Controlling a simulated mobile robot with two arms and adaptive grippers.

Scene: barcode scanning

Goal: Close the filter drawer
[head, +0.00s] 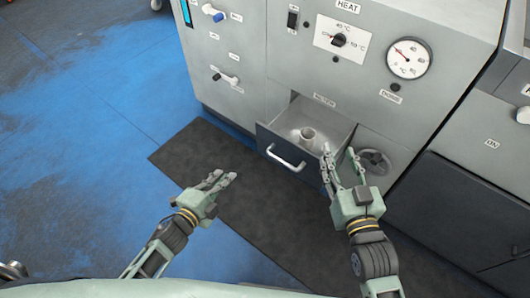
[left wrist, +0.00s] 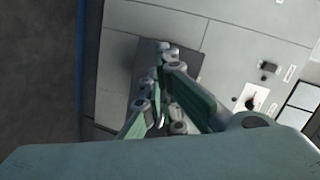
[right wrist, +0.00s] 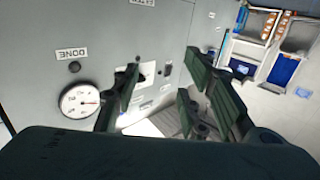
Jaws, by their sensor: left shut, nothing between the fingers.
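The filter drawer (head: 268,139) is pulled out of the grey machine. Its dark front carries a pale bar handle (head: 286,158), and a small round metal cup (head: 307,135) stands inside. My left gripper (head: 224,176) is shut and empty, left of and apart from the drawer front, over the dark mat. Its fingers also show together in the left wrist view (left wrist: 167,55). My right gripper (head: 340,151) has its fingers spread at the drawer's right side; whether it touches the drawer I cannot tell. Its parted fingers show in the right wrist view (right wrist: 163,75) with nothing clearly between them.
The machine front has a heat dial (head: 339,40), a round gauge (head: 409,58) and a dark round knob (head: 375,162) right of the drawer. A dark mat (head: 265,222) lies on the blue floor, which is clear at left.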

